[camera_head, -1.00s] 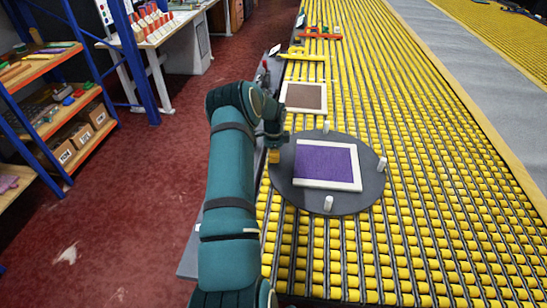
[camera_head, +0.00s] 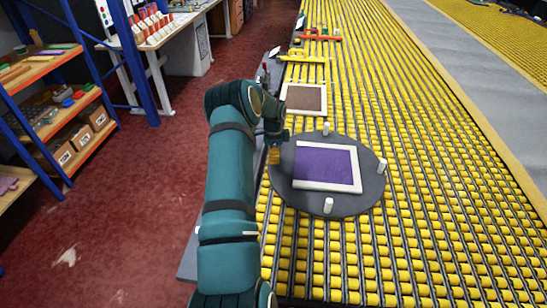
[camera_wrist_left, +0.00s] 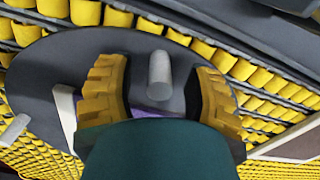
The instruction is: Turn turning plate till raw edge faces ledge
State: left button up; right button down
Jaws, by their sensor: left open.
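The round dark grey turning plate (camera_head: 300,204) lies on the roller table with upright light pegs, one at its near side (camera_head: 328,205), one at its right (camera_head: 382,166). A purple rug piece (camera_head: 326,163) lies on it, with cream binding clearest on its near and right sides; its left side looks unbound. My left gripper (camera_head: 274,157) is low at the plate's left edge. In the left wrist view its yellow fingers stand open around a peg (camera_wrist_left: 159,75), with visible gaps on both sides. I cannot make out the ledge for sure. My right gripper is out of view.
A brown bound piece (camera_head: 304,98) lies behind the plate, with yellow (camera_head: 306,54) and red (camera_head: 320,34) tools farther back. Yellow rollers (camera_head: 440,230) are clear to the right. A blue shelf rack (camera_head: 72,60) stands at the left.

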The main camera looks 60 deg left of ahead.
pick_arm(q)
notch_tip(320, 180, up, 10)
jog(key=shift+r, duration=0.2)
dwell(0.6)
